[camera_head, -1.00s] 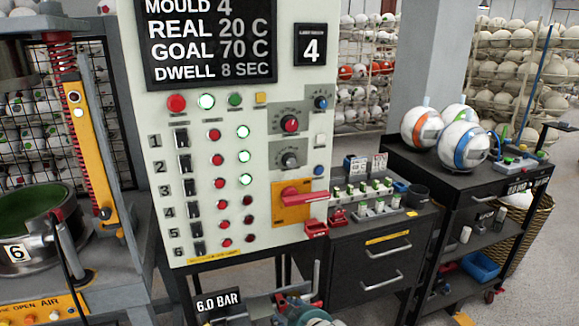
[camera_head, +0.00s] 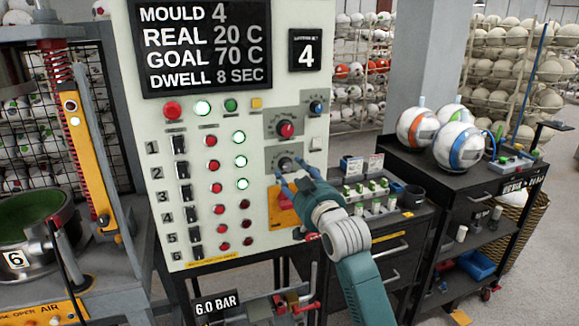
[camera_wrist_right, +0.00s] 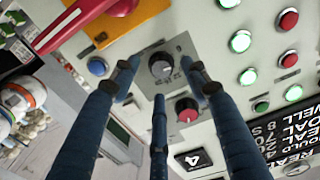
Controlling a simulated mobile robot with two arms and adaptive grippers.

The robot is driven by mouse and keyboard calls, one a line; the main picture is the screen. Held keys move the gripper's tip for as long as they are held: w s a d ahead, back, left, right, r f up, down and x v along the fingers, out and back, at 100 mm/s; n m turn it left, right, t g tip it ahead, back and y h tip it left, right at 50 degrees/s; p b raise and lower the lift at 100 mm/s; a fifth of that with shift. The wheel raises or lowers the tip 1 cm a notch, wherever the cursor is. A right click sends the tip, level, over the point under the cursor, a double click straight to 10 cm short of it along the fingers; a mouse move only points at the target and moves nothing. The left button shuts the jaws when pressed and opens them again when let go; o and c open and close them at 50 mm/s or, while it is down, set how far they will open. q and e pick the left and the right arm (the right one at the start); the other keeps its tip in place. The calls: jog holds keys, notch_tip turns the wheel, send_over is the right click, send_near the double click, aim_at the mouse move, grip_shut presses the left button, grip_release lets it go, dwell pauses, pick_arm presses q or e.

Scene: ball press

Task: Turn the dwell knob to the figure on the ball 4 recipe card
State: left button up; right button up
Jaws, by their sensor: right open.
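The control panel's screen (camera_head: 205,47) reads mould 4, real 20 C, goal 70 C, dwell 8 SEC. Below it are a red-capped knob (camera_head: 285,129) and a grey-black knob (camera_head: 284,163); their labels are too small to read. My right gripper (camera_head: 292,177) is open and empty in front of the panel, close to the lower knob. In the right wrist view the grey-black knob (camera_wrist_right: 162,66) lies between the spread fingers, with no clear contact, and the red knob (camera_wrist_right: 187,109) is beside them. Small cards (camera_head: 375,163) stand on the cabinet, unreadable. My left gripper is out of view.
A red lever on an orange plate (camera_wrist_right: 100,20) is near the fingers. A small blue knob (camera_head: 317,107) is at the panel's right. A black cabinet (camera_head: 395,240) and a cart with several balls (camera_head: 459,145) stand to the right. A press (camera_head: 40,235) is at left.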

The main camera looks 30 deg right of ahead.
aim_at(288, 169)
jog(key=shift+x, duration=1.65)
jog(key=c, duration=1.2)
jog(key=shift+o, duration=0.2)
jog(key=shift+p, duration=0.3)
jog(key=shift+n, duration=0.4)
jog(key=shift+n+p, duration=0.75)
jog(key=shift+n, duration=0.45)
jog(key=shift+f+n+p, duration=0.15)
jog(key=shift+n+p, duration=0.35)
jog(key=shift+n, duration=0.6)
jog(key=shift+f, duration=0.1)
